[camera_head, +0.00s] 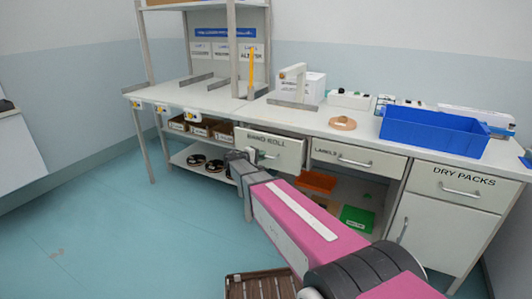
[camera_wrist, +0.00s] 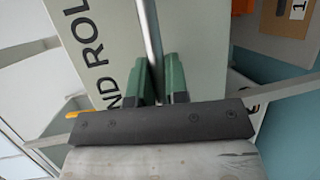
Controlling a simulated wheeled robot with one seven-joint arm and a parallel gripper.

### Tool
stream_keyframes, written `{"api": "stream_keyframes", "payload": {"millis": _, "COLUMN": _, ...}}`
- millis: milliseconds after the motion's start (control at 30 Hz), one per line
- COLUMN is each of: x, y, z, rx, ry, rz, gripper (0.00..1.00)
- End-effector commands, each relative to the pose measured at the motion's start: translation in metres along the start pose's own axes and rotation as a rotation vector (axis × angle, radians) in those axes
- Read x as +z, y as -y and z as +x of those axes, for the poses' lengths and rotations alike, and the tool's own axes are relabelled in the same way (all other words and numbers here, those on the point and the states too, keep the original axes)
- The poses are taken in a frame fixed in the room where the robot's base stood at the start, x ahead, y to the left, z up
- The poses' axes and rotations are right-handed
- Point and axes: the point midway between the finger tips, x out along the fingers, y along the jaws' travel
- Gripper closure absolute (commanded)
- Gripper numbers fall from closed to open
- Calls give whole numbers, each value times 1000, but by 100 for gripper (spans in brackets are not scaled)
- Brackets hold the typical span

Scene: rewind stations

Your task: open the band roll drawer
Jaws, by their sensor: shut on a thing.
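The band roll drawer (camera_head: 287,155) is a pale front marked BAND ROLL, under the bench top at the middle of the head view. The lettered front also fills the middle of the wrist view (camera_wrist: 105,25). Its bar handle (camera_wrist: 151,35) runs between the two green fingers of my gripper (camera_wrist: 158,78), which is shut on it. In the head view my gripper (camera_head: 254,156) is at the drawer front, and the wrist partly hides the handle. I cannot tell for sure whether the drawer stands slightly out or flush.
To the right are the labels drawer (camera_head: 335,155) and the dry packs drawer (camera_head: 470,190). A blue bin (camera_head: 430,130) and a tan roll (camera_head: 342,123) are on the bench top. Orange (camera_head: 316,181) and green (camera_head: 357,220) bins sit below. The floor at left is clear.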

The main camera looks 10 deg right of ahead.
Motion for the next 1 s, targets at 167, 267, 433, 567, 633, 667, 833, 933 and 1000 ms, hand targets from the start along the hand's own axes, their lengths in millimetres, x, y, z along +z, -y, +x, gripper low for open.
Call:
{"api": "stream_keyframes", "payload": {"millis": 167, "x": 23, "y": 10, "z": -49, "rx": -1, "ry": -3, "rz": -2, "gripper": 100}}
{"api": "stream_keyframes", "payload": {"millis": 267, "x": 33, "y": 16, "z": -74, "rx": -1, "ry": -3, "rz": -1, "gripper": 100}}
{"api": "stream_keyframes", "payload": {"millis": 433, "x": 51, "y": 24, "z": -116, "rx": 0, "ry": -3, "rz": -1, "gripper": 100}}
{"api": "stream_keyframes", "payload": {"millis": 567, "x": 63, "y": 31, "z": -147, "rx": -1, "ry": -3, "rz": -1, "gripper": 100}}
{"api": "stream_keyframes", "payload": {"millis": 633, "x": 69, "y": 35, "z": -161, "rx": -1, "ry": -3, "rz": -1, "gripper": 100}}
{"api": "stream_keyframes", "payload": {"millis": 667, "x": 71, "y": 36, "z": -167, "rx": -1, "ry": -2, "rz": 0, "gripper": 100}}
{"api": "stream_keyframes", "payload": {"millis": 833, "x": 82, "y": 42, "z": -195, "rx": 0, "ry": -2, "rz": -2, "gripper": 100}}
{"api": "stream_keyframes", "payload": {"millis": 933, "x": 86, "y": 45, "z": -206, "rx": 0, "ry": -1, "rz": -1, "gripper": 100}}
{"api": "stream_keyframes", "payload": {"millis": 1000, "x": 89, "y": 46, "z": -212, "rx": -1, "ry": -1, "rz": -1, "gripper": 100}}
